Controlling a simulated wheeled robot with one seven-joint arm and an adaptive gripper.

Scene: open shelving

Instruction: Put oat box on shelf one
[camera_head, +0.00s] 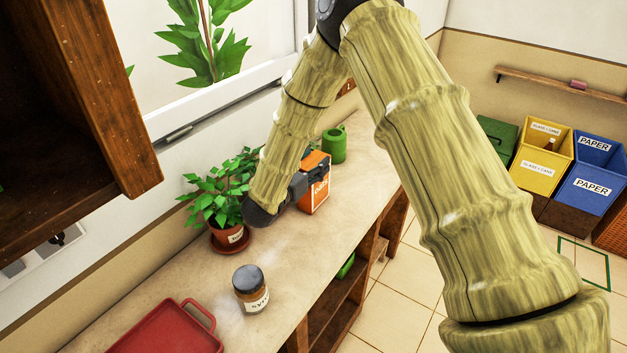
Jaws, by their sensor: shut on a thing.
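The oat box (316,186) is an orange carton with white lettering. It is upright at the counter (265,274), to the right of a potted plant; I cannot tell whether it touches the counter. My gripper (306,180) is shut on the oat box, with dark finger parts against its left side. My arm hides part of the box and most of the gripper. Open shelving (341,305) shows below the counter's front edge, with a green item (346,265) inside. No shelf is visibly labelled as shelf one.
A potted plant (229,236), a jar (250,289), a red tray (168,335) and a green mug (334,145) stand on the counter. A dark wooden cabinet (139,165) hangs at upper left. Yellow (541,165) and blue (590,187) bins stand at right. Floor before the counter is clear.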

